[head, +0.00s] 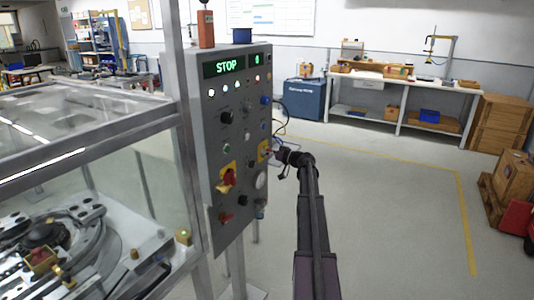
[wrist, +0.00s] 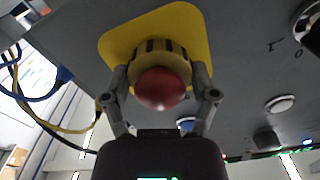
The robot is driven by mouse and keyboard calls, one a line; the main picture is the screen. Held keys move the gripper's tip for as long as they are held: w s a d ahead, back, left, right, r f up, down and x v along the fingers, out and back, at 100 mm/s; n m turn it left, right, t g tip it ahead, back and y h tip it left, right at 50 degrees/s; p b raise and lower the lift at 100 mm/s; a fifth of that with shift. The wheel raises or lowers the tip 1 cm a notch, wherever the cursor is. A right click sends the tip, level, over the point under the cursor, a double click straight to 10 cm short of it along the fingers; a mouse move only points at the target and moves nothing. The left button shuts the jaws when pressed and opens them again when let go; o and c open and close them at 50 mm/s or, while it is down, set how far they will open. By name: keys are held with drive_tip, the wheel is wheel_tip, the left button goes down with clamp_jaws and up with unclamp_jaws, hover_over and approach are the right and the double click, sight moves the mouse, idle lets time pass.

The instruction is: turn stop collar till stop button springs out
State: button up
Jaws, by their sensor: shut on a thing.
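The stop button (wrist: 160,90) is a red dome in the middle of the wrist view. The stop collar (wrist: 151,52), a yellowish ring with dark notches, sits around its base on a yellow plate (wrist: 188,18). My gripper (wrist: 162,78) is shut on the collar, one finger on each side, with the red dome between the fingers. In the head view my gripper (head: 275,154) reaches the right edge of the grey control panel (head: 216,118) at a yellow plate (head: 264,147). My wrist hides most of the button and collar there.
The panel display (head: 224,68) reads STOP in green. Blue and yellow cables (wrist: 50,94) hang beside the panel.

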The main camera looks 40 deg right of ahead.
drive_tip(key=m, duration=0.3)
drive_tip(key=shift+m, duration=0.4)
drive_tip(key=shift+w+m, duration=0.1)
drive_tip(key=shift+m, duration=1.9)
drive_tip(key=o, duration=1)
drive_tip(key=v, duration=1.2)
